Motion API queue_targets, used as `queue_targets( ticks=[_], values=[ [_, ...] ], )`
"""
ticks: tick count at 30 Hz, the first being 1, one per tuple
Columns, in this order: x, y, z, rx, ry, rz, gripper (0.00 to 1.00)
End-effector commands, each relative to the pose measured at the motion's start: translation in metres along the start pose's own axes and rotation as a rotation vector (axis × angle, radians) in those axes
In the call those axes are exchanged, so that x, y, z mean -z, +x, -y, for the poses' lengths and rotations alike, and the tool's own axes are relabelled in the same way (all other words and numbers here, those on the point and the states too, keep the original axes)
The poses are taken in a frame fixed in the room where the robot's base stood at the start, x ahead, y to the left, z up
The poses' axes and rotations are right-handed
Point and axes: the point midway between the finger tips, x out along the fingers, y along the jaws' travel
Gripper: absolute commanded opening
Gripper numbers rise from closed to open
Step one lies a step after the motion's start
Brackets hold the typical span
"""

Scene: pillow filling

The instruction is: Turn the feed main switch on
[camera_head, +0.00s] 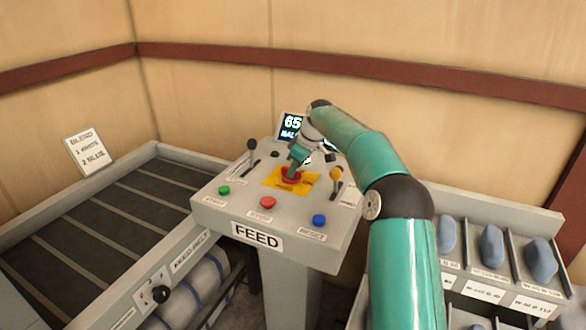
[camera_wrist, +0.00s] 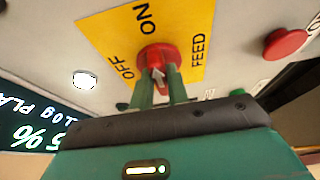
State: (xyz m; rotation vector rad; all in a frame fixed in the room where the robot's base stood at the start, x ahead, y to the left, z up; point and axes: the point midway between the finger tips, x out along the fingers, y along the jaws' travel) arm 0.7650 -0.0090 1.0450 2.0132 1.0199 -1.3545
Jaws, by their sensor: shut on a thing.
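The feed main switch (camera_wrist: 157,55) is a red rotary knob on a yellow plate (camera_wrist: 196,20) lettered OFF, ON and FEED. In the wrist view its pale pointer shows between my fingers; which mark it points at is hard to tell. In the head view the red knob (camera_head: 291,174) sits mid-panel on the yellow plate (camera_head: 271,181). My gripper (camera_wrist: 160,80) is over the knob with its two green fingers shut on it. In the head view my gripper (camera_head: 296,165) comes down on the knob from above and partly hides it.
The grey FEED console (camera_head: 215,208) carries green (camera_head: 224,190), red (camera_head: 268,202) and blue (camera_head: 319,220) buttons. A black-knobbed lever (camera_head: 252,146) stands left and a yellow-knobbed lever (camera_head: 336,174) close right of my gripper. A lit display (camera_head: 291,123) is behind. A slatted conveyor (camera_head: 110,215) lies left.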

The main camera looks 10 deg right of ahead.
Motion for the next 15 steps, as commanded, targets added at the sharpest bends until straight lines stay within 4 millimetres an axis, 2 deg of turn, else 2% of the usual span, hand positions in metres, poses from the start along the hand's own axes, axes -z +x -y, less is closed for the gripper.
queue_targets(
  ticks=[8, 15],
  values=[
    [0.0064, 0.0013, 0.0022, -0.005, 0.003, -0.012, 0.0],
    [0.0075, 0.0011, 0.0036, -0.034, 0.072, -0.013, 0.0]
  ],
)
